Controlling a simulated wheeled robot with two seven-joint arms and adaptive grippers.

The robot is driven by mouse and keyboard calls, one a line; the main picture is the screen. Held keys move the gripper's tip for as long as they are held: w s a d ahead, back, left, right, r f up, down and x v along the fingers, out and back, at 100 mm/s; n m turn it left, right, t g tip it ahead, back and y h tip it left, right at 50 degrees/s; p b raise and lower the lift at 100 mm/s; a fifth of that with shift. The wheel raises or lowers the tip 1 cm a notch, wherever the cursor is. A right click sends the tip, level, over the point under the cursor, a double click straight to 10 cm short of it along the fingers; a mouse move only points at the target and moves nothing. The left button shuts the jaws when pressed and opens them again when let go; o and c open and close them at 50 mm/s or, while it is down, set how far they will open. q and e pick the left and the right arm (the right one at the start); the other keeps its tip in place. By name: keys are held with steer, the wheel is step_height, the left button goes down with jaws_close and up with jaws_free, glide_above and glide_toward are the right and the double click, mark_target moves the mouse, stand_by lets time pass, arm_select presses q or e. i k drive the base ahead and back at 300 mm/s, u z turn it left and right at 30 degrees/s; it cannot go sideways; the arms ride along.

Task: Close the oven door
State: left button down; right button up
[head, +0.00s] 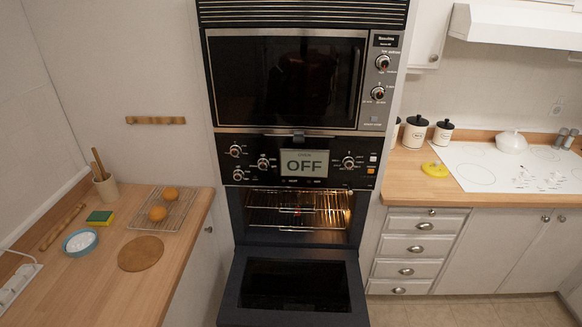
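The lower wall oven stands open in the middle of the head view. Its dark oven door (240,292) is hinged at the bottom and swung down toward me, with a dark glass panel (294,284) in it. The door's near edge is close to the bottom of the picture. Inside the lit oven cavity (345,216) are wire racks (290,208) with no food visible on them. The control panel above has several knobs and a display (304,163) reading OFF. Neither of my grippers is in view.
A closed upper oven (285,80) sits above. The left counter (112,290) holds a cooling rack (163,209) with two round orange-brown items, a blue bowl (81,242) and a round board (141,253). Drawers (418,248) and a white cooktop (500,168) are at right.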

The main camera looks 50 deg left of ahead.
mark_target(267, 286)
steer(key=u, duration=0.75)
steer(key=i, duration=0.35)
steer(key=u, duration=0.7)
